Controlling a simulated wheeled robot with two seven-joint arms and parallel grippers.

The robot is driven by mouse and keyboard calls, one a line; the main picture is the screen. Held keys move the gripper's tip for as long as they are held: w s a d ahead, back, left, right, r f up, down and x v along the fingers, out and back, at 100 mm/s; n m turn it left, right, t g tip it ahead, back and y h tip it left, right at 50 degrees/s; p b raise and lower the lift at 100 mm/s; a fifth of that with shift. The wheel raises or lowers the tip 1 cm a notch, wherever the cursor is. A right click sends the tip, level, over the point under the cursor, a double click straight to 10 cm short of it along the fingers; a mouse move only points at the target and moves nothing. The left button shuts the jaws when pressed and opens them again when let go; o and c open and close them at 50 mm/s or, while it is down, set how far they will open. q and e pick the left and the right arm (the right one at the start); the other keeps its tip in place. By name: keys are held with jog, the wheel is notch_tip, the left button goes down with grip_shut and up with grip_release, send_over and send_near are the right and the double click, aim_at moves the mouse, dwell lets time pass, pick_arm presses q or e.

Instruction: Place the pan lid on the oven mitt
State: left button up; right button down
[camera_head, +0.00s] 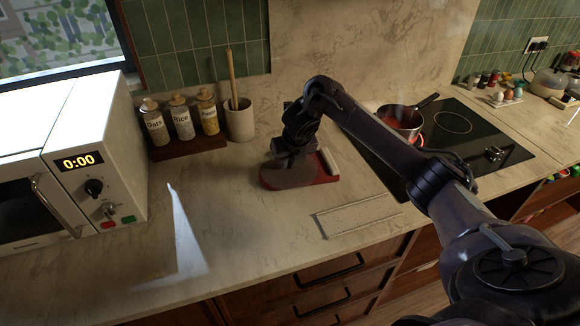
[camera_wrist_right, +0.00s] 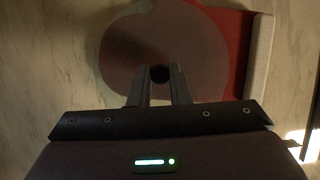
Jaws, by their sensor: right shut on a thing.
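The round brownish pan lid (camera_head: 284,178) is over the red oven mitt (camera_head: 326,179) on the counter, covering much of it. The mitt's red side and pale cuff (camera_head: 330,162) show at the right of the lid. My right gripper (camera_head: 291,157) is above the lid, pointing down. In the right wrist view its fingers (camera_wrist_right: 160,76) are shut on the dark knob of the lid (camera_wrist_right: 150,40), with red mitt (camera_wrist_right: 232,45) showing beyond the lid's edge. I cannot tell whether the lid touches the mitt. My left gripper is not in view.
A canister rack (camera_head: 190,147) and utensil crock (camera_head: 239,122) stand behind to the left. A microwave (camera_head: 95,160) is at far left. A saucepan (camera_head: 400,120) sits on the black cooktop (camera_head: 470,140) to the right. The counter in front of the mitt is clear.

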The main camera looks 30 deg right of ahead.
jog(key=shift+f, duration=0.6)
jog(key=shift+f, duration=0.2)
jog(key=c, duration=1.3)
grip_release()
jog(key=shift+c, duration=0.2)
